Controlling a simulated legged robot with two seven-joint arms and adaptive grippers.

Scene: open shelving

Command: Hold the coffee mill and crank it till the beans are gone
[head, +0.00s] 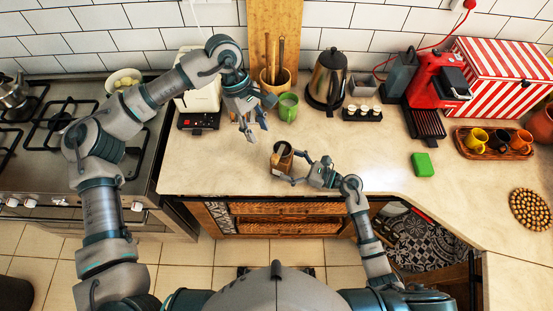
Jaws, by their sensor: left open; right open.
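The coffee mill (281,165), a small wooden body with a dark top, stands on the counter near its front edge. My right gripper (295,168) is open, with its fingers spread at the mill's right side. I cannot tell whether they touch it. My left gripper (256,132) is open and empty, pointing down above and to the left of the mill. The crank is too small to make out clearly, and the beans inside cannot be seen.
Behind stand a green mug (288,108), a utensil pot (274,80), a kettle (327,78) and a scale (199,121). A green sponge (422,165) and a red coffee machine (437,80) are to the right. The stove (145,165) is left. The counter left of the mill is clear.

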